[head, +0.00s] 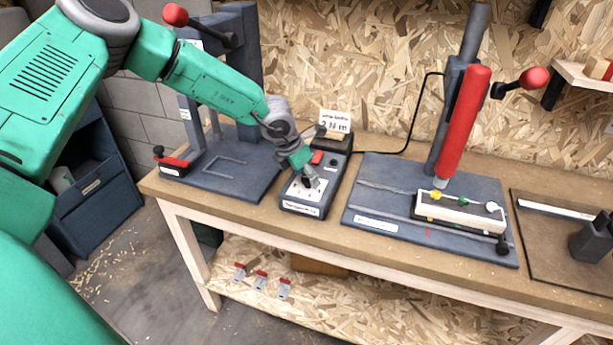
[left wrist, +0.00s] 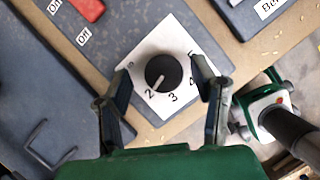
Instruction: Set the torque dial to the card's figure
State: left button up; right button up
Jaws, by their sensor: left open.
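The torque dial is a black round knob (left wrist: 164,73) on a white numbered plate (left wrist: 183,43), on a dark controller box (head: 343,161) on the bench. In the left wrist view its pale pointer mark points at or very near the 2. The card (head: 335,121) stands at the back of the box and reads 2 N m, under a smaller line too small to read. My left gripper (head: 311,181) is over the dial. In the left wrist view the open fingers (left wrist: 162,70) stand on either side of the knob, apart from it.
A red switch (head: 317,157) is on the box, behind the dial. A grey press base (head: 225,170) stands left. To the right, a red spindle tool (head: 465,120) stands over a white block (head: 460,211) with coloured knobs. A black cable runs behind the box.

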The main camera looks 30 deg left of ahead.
pick_arm(q)
jog(key=v, duration=1.1)
jog(key=shift+r, duration=0.1)
jog(key=s+d+f+m+g+y, duration=0.1)
jog(key=s+d+f+m+y, duration=0.15)
jog(key=s+f+m, duration=0.6)
jog(key=s+d+f+m+y, duration=0.1)
jog(key=s+d+f+m, duration=0.2)
jog(key=s+f+m, duration=0.6)
jog(key=s+d+f+m+g+h, duration=0.15)
jog(key=s+f+m, duration=0.25)
jog(key=s+m, duration=0.5)
jog(key=s+d+f+m+g+h, duration=0.1)
jog(key=s+d+f+m+g, duration=0.15)
jog(key=s+m, duration=0.6)
notch_tip(320, 180, down, 13)
jog(key=d+n+t+b, duration=0.1)
jog(key=b, duration=1.3)
jog(key=shift+d+f+n, duration=0.2)
jog(key=shift+d+n, duration=0.1)
jog(key=shift+n, duration=0.1)
